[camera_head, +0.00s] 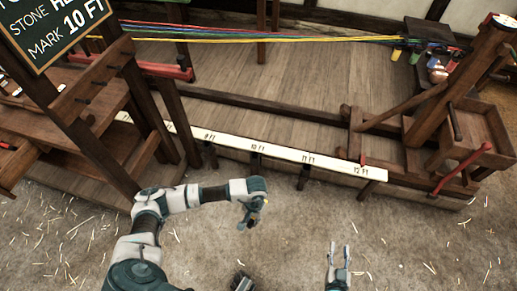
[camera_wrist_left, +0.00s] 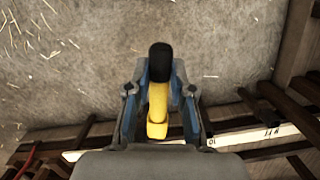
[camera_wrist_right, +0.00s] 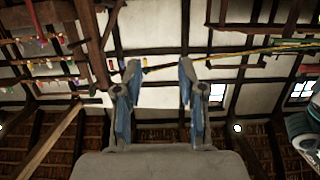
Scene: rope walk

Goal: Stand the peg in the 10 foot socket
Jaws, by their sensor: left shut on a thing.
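My left gripper (camera_head: 250,213) is shut on the peg, in front of the walk and below the 10 FT mark. In the left wrist view the peg (camera_wrist_left: 157,105) is yellow with a black end and sits between the fingers; in the head view the gripper mostly hides it. The 10 foot socket (camera_head: 256,163) is a dark fitting under the 10 FT mark on the white rule (camera_head: 280,153); its opening is too small to make out. The peg is apart from it. My right gripper (camera_head: 340,258) is open and empty, fingers pointing up, at the lower right.
Similar dark fittings hang under the neighbouring marks. A sign (camera_head: 62,30) reading "MARK 10 FT" and a wooden frame stand at the left. Coloured ropes (camera_head: 270,37) run across the back to a wooden post and crate (camera_head: 485,130) at the right. The straw-strewn floor in front is clear.

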